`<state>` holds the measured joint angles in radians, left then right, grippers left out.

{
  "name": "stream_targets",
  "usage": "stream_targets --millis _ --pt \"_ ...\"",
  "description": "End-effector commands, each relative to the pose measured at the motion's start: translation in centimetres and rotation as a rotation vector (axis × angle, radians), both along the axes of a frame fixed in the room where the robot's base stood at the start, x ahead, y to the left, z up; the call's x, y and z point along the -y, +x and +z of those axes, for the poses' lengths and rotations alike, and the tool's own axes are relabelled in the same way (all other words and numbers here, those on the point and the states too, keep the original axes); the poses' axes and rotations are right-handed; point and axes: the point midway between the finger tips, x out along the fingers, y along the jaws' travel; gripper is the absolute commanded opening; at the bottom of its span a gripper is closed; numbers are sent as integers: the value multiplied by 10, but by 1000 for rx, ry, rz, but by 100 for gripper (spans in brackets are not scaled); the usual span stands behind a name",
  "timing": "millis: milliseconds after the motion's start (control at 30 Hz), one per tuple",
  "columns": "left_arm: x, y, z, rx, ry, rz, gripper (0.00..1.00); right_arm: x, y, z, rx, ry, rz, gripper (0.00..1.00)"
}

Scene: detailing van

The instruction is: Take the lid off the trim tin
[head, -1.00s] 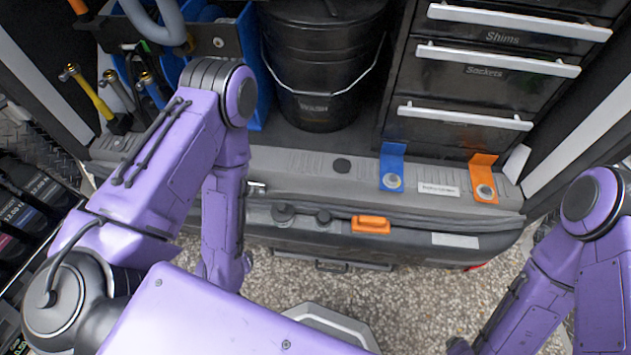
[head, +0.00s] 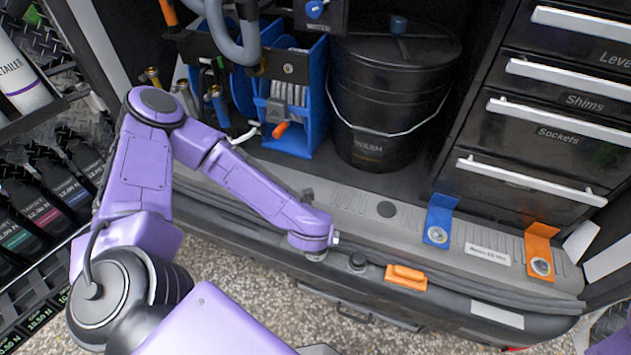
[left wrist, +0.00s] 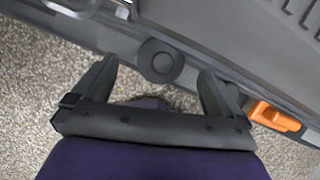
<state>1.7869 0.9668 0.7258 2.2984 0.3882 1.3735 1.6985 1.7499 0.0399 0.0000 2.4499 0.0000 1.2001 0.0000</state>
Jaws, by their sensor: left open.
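I cannot make out a trim tin or its lid in either view. My left gripper shows in the left wrist view (left wrist: 156,70), open and empty, its two fingers apart over the van's rear bumper and the gravel. A round black knob (left wrist: 160,61) on the bumper shows between the fingertips; I cannot tell how far below them it is. In the head view my left arm reaches right to the bumper, and its fingers are hidden behind the wrist. My right gripper is in neither view.
On the van floor stand a lidded black WASH bucket (head: 388,105) and blue holders (head: 292,105). Drawers (head: 520,185) are at the right. A blue bracket (head: 439,220) and an orange bracket (head: 541,252) sit on the sill. An orange handle (head: 406,277) is on the bumper (head: 450,297).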

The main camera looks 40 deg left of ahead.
Motion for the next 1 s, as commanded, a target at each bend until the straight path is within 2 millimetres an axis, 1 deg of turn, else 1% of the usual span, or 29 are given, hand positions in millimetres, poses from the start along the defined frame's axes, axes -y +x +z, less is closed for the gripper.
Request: stream_targets --millis 33,100,200,433,467,500,567,600,633,900,1000 --pt "0 4 -12 -3 3 -1 100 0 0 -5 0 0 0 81" --pt "-2 9 -24 -4 3 1 100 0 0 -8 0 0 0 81" --pt "-4 13 -34 -2 2 -2 100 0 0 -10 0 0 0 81" --pt "-5 15 -35 -1 2 -2 100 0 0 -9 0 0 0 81" --pt "-5 15 -35 -1 2 -2 97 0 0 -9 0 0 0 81" --pt "-5 15 -35 -1 2 -2 84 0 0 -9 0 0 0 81" --pt "-5 15 -35 -1 2 -2 64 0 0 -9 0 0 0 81" --pt "-5 15 -35 -1 2 -2 51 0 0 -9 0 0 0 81" --pt "-5 15 -35 -1 2 -2 44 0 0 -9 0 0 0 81" --pt "-5 15 -35 -1 2 -2 44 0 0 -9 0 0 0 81" --pt "-5 15 -32 -1 1 -1 44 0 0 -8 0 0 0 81"
